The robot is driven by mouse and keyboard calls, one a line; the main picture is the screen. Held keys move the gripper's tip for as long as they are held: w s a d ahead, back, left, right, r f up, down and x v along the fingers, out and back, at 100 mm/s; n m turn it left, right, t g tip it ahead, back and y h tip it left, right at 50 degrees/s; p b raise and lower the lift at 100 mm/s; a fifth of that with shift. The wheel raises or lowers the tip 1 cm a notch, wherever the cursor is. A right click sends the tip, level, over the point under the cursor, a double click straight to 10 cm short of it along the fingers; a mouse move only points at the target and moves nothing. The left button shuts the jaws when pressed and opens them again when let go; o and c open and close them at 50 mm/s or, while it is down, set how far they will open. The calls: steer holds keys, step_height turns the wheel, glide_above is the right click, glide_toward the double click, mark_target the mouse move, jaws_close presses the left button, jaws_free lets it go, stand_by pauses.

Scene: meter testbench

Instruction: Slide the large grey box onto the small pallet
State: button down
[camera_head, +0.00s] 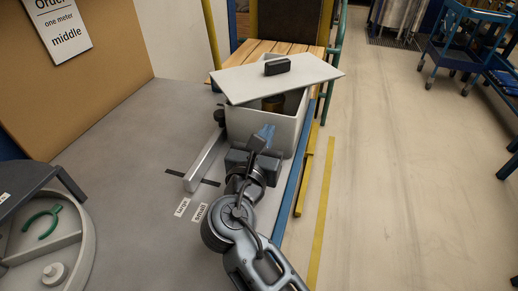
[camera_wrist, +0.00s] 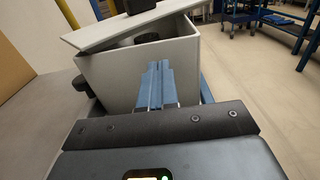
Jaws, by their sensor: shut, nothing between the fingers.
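The large grey box (camera_head: 258,124) stands at the far end of the grey bench, against the wooden pallet (camera_head: 262,50) behind it. Its flat lid (camera_head: 300,75) with a black handle (camera_head: 277,66) lies askew, leaving a gap through which a dark round object (camera_head: 274,103) shows inside. My gripper (camera_head: 265,135) is shut and empty, its blue fingers at the near wall of the box. In the wrist view the fingertips (camera_wrist: 158,72) point at the box wall (camera_wrist: 125,75); I cannot tell whether they touch. Whether the box's far edge overlaps the pallet is hidden.
A light metal bar (camera_head: 206,160) lies on the bench left of the box, near labels "large" and "small" (camera_head: 199,212). A round tray (camera_head: 85,235) with green pliers sits front left. A blue bench edge (camera_head: 292,190) and open floor lie right.

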steer(key=shift+w+d, duration=0.25)
steer(key=shift+w, duration=0.4)
steer(key=shift+w, duration=0.1)
